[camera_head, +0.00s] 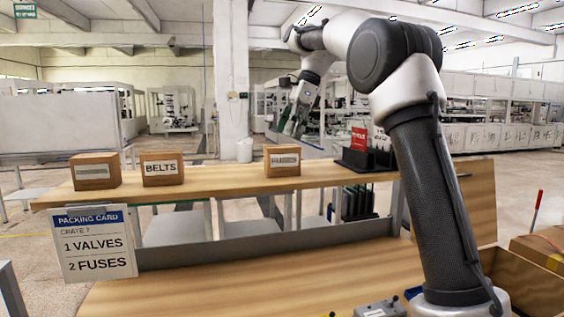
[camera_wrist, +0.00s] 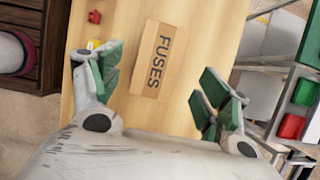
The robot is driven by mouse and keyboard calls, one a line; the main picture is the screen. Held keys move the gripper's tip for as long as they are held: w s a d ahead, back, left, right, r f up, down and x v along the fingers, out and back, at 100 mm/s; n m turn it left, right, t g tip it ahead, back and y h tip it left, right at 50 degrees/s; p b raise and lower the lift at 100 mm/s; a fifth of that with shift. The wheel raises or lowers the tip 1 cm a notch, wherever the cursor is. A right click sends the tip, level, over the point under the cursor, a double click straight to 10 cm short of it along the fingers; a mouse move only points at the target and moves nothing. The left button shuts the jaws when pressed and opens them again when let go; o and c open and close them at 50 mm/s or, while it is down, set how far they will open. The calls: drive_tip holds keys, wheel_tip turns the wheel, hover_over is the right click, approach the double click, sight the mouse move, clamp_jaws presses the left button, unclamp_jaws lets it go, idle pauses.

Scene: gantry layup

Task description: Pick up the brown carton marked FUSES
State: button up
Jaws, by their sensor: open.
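The brown carton marked FUSES (camera_wrist: 152,62) lies below my gripper in the wrist view, its label readable along its length. My gripper (camera_wrist: 160,76) is open and empty, with one green-padded finger on each side of the carton in the picture, apart from it. In the head view my gripper (camera_head: 294,124) hangs above the right-hand carton (camera_head: 282,162) on the wooden shelf (camera_head: 225,179). That carton's label is too blurred to read there, but its place under my gripper fits the FUSES carton.
On the shelf's left stand a carton marked BELTS (camera_head: 163,170) and another carton (camera_head: 95,173) with an unreadable label. A dark organizer (camera_head: 366,160) with a red item is right of the right-hand carton. A packing card (camera_head: 94,243) hangs at the front left.

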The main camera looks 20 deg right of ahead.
sight(284, 146)
drive_tip(key=shift+x, duration=3.1)
drive_tip(key=shift+s+d+f, duration=0.1)
drive_tip(key=shift+f, duration=0.2)
drive_tip(key=c, duration=1.2)
